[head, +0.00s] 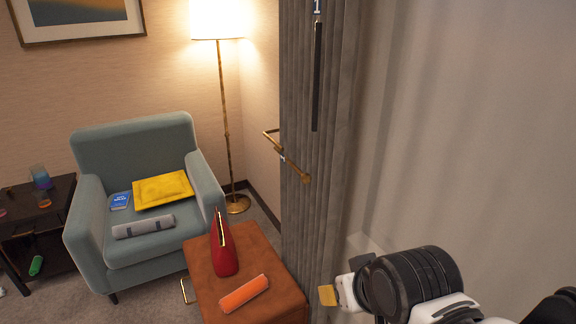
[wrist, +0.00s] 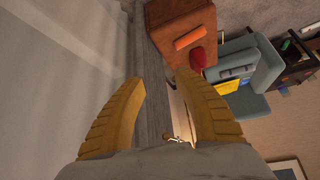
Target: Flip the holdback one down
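A small brass part (wrist: 178,138) shows between the fingers in the wrist view.
A blue-grey armchair (head: 130,135) and floor lamp (head: 222,90) are at left. A pale sheer curtain (head: 470,120) fills the right.

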